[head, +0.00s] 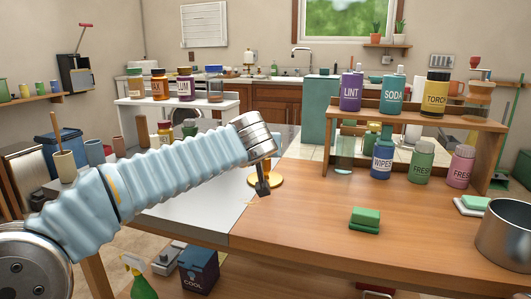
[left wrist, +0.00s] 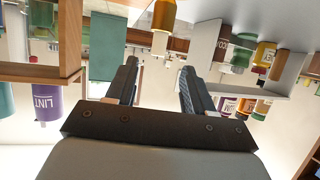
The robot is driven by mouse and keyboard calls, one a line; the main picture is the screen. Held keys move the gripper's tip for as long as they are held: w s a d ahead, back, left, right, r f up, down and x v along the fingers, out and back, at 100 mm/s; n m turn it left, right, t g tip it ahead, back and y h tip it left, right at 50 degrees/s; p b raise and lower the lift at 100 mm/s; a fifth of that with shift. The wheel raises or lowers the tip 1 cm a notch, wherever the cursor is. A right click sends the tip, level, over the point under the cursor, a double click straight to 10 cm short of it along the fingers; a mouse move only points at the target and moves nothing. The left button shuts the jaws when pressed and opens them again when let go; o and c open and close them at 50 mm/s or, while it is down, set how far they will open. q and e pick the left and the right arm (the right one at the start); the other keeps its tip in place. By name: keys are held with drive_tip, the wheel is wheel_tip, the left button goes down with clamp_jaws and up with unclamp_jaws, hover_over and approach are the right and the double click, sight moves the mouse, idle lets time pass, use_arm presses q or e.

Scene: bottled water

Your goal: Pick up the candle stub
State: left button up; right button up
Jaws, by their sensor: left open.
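My left arm reaches in from the left in the head view. Its gripper (head: 263,187) points down over a round brass-coloured dish (head: 277,181) on the table and covers part of it. In the left wrist view the gripper (left wrist: 157,75) has its two fingers apart, with nothing between them. That view is upside down. I cannot make out a candle stub in either view; the gripper may hide whatever stands on the dish. My right gripper is not in view.
The wooden table (head: 310,240) is clear in front. A green sponge (head: 365,218) lies right of the gripper. A wooden riser (head: 425,115) carries LINT, SODA and TORCH containers, with WIPES (head: 382,160) and two FRESH containers before it. A metal pot (head: 505,235) stands at the right edge.

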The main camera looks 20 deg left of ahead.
use_arm(q)
drive_tip(key=p+x, duration=0.2)
drive_tip(key=x, duration=0.6)
drive_tip(key=shift+w+f, duration=0.25)
drive_tip(key=shift+w, duration=0.1)
drive_tip(key=shift+c, duration=0.4)
clamp_jaws()
